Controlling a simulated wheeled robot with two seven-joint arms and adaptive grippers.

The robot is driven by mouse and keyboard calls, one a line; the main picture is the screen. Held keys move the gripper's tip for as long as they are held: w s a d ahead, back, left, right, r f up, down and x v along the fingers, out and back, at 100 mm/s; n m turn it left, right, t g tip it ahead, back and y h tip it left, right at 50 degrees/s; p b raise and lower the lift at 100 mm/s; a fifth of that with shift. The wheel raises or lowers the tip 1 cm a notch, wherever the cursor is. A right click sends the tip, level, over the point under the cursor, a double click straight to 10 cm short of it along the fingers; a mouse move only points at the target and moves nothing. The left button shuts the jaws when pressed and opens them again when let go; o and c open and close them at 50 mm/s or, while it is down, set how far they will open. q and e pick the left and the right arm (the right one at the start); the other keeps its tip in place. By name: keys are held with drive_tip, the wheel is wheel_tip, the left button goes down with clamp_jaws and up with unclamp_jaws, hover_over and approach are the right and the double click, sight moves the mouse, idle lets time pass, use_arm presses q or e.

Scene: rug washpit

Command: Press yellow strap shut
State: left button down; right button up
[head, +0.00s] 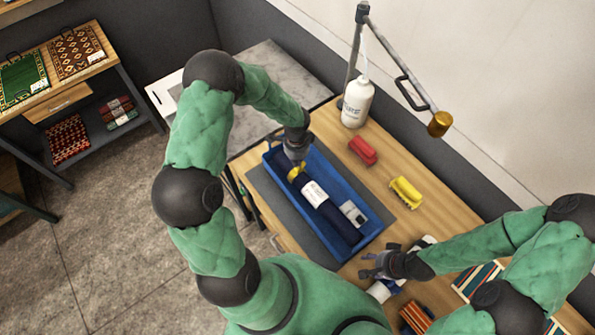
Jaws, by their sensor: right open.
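A dark navy roll (337,217) with a white label (315,193) lies in a blue tray (365,194) on the wooden bench. The yellow strap (295,174) shows at the roll's upper-left end, partly hidden by my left gripper. My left gripper (298,163) points down right at the strap; whether it touches it, and whether its fingers are open or shut, I cannot tell. My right gripper (368,265) is open, off the tray's lower right side, above or beside a white object (380,290) that it partly hides.
A small grey-white item (352,213) lies in the tray beside the roll. A red brush (362,151), a yellow brush (405,192) and a white bottle (356,102) stand behind the tray. A jointed arm with a brass-coloured end (439,124) overhangs the back right.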

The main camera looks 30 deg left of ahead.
use_arm(q)
wheel_tip(320, 180, up, 7)
drive_tip(key=p, duration=0.4)
idle(0.4)
drive_tip(key=shift+f, duration=0.15)
idle(0.3)
